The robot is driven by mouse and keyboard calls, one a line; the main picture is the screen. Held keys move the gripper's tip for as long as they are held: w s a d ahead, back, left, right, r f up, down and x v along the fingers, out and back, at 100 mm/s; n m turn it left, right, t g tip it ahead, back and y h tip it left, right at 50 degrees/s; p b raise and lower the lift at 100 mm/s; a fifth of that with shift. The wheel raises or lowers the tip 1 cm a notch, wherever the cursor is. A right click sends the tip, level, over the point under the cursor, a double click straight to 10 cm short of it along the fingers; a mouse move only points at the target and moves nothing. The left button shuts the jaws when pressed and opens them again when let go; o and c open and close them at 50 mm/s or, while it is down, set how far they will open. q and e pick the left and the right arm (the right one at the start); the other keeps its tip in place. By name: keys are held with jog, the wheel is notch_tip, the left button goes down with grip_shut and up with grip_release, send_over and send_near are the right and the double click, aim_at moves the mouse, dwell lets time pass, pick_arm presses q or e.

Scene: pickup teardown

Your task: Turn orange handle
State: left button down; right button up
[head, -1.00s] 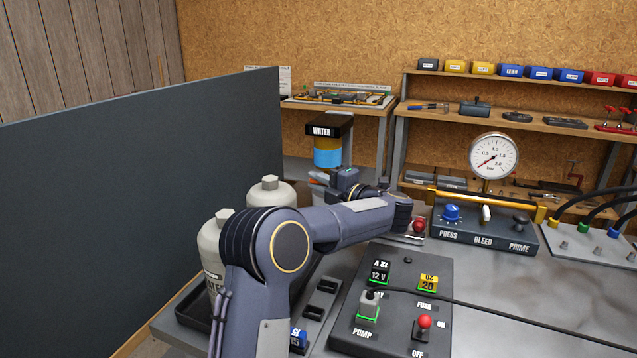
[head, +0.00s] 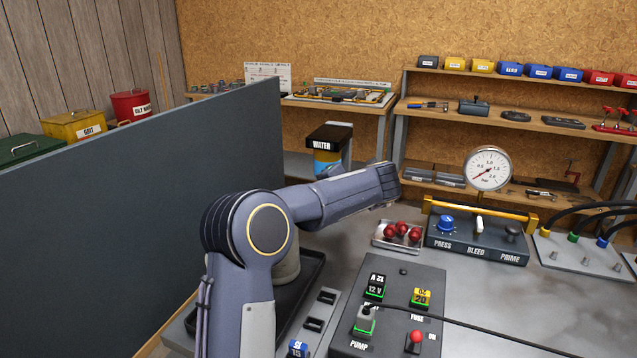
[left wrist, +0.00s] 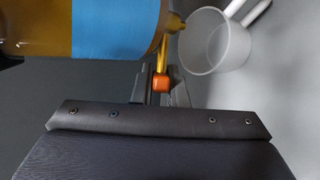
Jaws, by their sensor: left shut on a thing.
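The orange handle (left wrist: 161,82) shows in the left wrist view, below a brass valve stem under the spout of an amber tank (left wrist: 115,20) with a blue band. The left gripper (left wrist: 161,93) is shut on the handle, its dark fingers mostly hidden behind the wrist housing. A grey cup (left wrist: 215,45) stands beside the spout, to its right. In the head view, the WATER dispenser (head: 328,135) stands behind my left arm, which hides the handle, the gripper and the cup. My right gripper is in neither view.
A dark partition (head: 140,210) rises on the left. A tray of red balls (head: 398,236), a PRESS/BLEED/PRIME box (head: 478,248) under a gauge (head: 488,169), and a pump switch panel (head: 390,330) with a black cable occupy the bench. Grey bench surface is bare right of the panel.

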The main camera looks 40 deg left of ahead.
pick_arm(q)
jog(key=shift+r+h+p, duration=0.15)
jog(key=shift+h+p, duration=0.55)
jog(key=shift+p, duration=0.3)
jog(key=shift+n+t+h+p, duration=0.3)
jog(key=shift+p, duration=0.05)
jog(key=shift+f, duration=0.2)
jog(key=c, duration=1.4)
grip_release()
jog(key=shift+c, duration=0.2)
jog(key=v, duration=0.8)
